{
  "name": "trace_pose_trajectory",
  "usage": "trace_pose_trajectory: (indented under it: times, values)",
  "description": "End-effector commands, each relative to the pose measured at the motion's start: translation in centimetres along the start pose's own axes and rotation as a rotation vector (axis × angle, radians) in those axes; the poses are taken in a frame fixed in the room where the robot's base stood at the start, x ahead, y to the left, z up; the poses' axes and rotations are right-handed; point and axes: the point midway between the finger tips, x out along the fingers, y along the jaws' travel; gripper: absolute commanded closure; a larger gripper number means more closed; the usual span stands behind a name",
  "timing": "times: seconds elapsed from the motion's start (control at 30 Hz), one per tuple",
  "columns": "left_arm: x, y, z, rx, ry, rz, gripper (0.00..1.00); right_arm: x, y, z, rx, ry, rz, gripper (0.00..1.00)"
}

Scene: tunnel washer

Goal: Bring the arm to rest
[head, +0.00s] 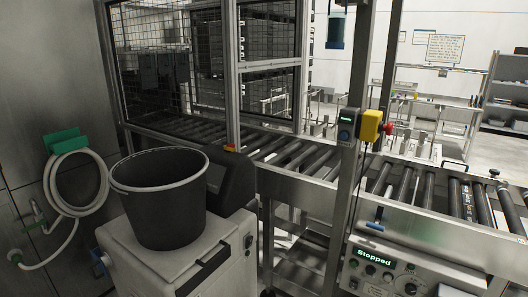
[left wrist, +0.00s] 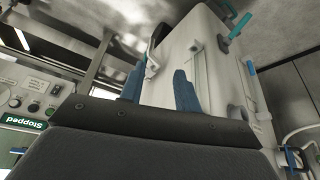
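My left gripper (left wrist: 159,86) shows in the left wrist view, with two blue fingers standing apart and nothing seen between them. Behind its fingers is the white cabinet (left wrist: 215,75), which appears upside down in this view. Neither gripper shows in the head view, and my right gripper is in neither view.
In the head view a black bucket (head: 160,205) stands on the white cabinet (head: 135,262). A roller conveyor (head: 425,190) runs along the right, with a control panel (head: 385,272) reading "Stopped" below it. A coiled hose (head: 55,190) hangs on the left wall. A yellow box (head: 371,125) is on a post.

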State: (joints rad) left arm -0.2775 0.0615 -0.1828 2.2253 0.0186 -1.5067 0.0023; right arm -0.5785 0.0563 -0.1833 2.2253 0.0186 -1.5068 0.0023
Motion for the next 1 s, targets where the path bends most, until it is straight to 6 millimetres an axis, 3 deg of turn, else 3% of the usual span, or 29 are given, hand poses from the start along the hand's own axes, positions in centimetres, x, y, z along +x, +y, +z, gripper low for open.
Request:
trace_pose_trajectory:
  times: [0.03, 0.2, 0.3, 0.43, 0.6, 1.0]
  values:
    - [0.6, 0.5, 2.7, -0.004, -0.038, 0.008, 0.67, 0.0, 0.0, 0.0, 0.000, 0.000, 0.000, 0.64]
    - [1.7, 1.8, 10.4, -0.016, -0.148, 0.028, 0.67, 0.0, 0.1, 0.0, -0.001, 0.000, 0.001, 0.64]
    - [1.9, 2.5, 14.4, -0.021, -0.205, 0.039, 0.67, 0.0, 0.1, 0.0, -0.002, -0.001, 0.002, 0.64]
    - [1.9, 3.2, 18.3, -0.026, -0.260, 0.048, 0.67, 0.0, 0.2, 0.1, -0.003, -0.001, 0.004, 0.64]
    - [1.9, 3.6, 20.6, -0.029, -0.293, 0.054, 0.67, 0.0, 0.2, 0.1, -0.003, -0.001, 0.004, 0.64]
    - [1.8, 3.6, 20.7, -0.030, -0.294, 0.054, 0.67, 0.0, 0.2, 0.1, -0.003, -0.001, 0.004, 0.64]
